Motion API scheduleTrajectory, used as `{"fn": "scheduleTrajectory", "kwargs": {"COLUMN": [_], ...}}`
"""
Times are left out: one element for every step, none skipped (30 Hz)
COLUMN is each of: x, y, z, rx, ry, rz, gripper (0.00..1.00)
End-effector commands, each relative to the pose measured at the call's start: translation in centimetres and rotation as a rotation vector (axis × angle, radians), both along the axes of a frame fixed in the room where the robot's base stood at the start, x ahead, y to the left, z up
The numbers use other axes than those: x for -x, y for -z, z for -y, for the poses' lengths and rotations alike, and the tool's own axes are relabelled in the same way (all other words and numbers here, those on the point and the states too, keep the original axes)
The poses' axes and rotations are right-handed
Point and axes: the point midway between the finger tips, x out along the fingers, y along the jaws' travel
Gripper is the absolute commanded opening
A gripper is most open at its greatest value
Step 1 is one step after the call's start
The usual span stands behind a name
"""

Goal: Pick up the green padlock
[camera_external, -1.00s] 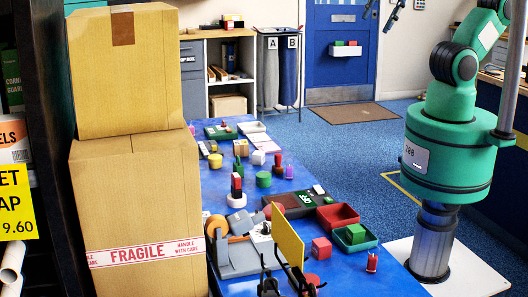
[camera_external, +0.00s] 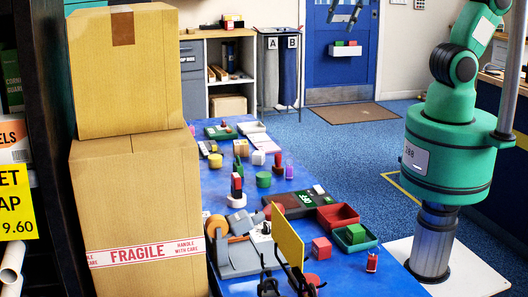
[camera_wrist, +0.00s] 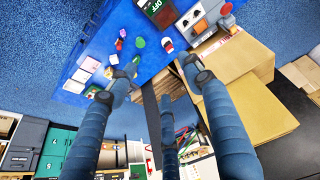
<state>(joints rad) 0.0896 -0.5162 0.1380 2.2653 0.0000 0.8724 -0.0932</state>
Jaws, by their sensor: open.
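A small green item (camera_external: 240,148) stands among small objects on the far part of the blue table; it may be the green padlock, but it is too small to be sure. A round green piece (camera_external: 263,179) sits nearer, and also shows in the wrist view (camera_wrist: 139,42). Another small green shape (camera_wrist: 136,60) lies close to it there. My gripper (camera_external: 343,17) is at the top edge of the external view, high up and well apart from the table items. In the wrist view its fingers (camera_wrist: 158,90) are spread and empty.
Two stacked cartons (camera_external: 135,210) stand along the table's left side. A yellow upright panel (camera_external: 288,237), a red tray (camera_external: 338,215) and a green tray (camera_external: 355,240) crowd the near part of the blue table (camera_external: 372,280).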

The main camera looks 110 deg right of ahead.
Motion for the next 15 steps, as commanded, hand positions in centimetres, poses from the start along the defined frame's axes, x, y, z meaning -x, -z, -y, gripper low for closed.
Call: {"fn": "scheduleTrajectory", "kwargs": {"x": [-1.4, -2.2, -3.3, -4.0, -4.8, -5.8, -6.6, -7.3, -8.3, -9.1, -9.8, -10.7, -11.4, -12.1, -13.0], "y": [0.7, 0.9, 1.3, 1.7, 2.0, 2.5, 2.9, 3.3, 4.0, 4.4, 4.9, 5.6, 6.2, 6.8, 7.6], "z": [0.7, 1.0, 1.5, 1.9, 2.3, 2.9, 3.3, 3.7, 4.3, 4.7, 5.2, 5.8, 6.2, 6.8, 7.4], "rx": [0.002, 0.004, 0.005, 0.007, 0.008, 0.010, 0.010, 0.011, 0.012, 0.014, 0.014, 0.014, 0.014, 0.015, 0.014], "ry": [0.003, 0.002, 0.004, 0.003, 0.003, 0.003, 0.003, 0.004, 0.004, 0.004, 0.004, 0.003, 0.004, 0.003, 0.003], "rz": [-0.019, -0.026, -0.037, -0.047, -0.053, -0.065, -0.073, -0.081, -0.092, -0.099, -0.107, -0.117, -0.126, -0.133, -0.144], "gripper": [0.51, 0.51, 0.51, 0.51, 0.51, 0.51, 0.51, 0.51, 0.51, 0.51, 0.51, 0.51, 0.51, 0.51, 0.51]}}
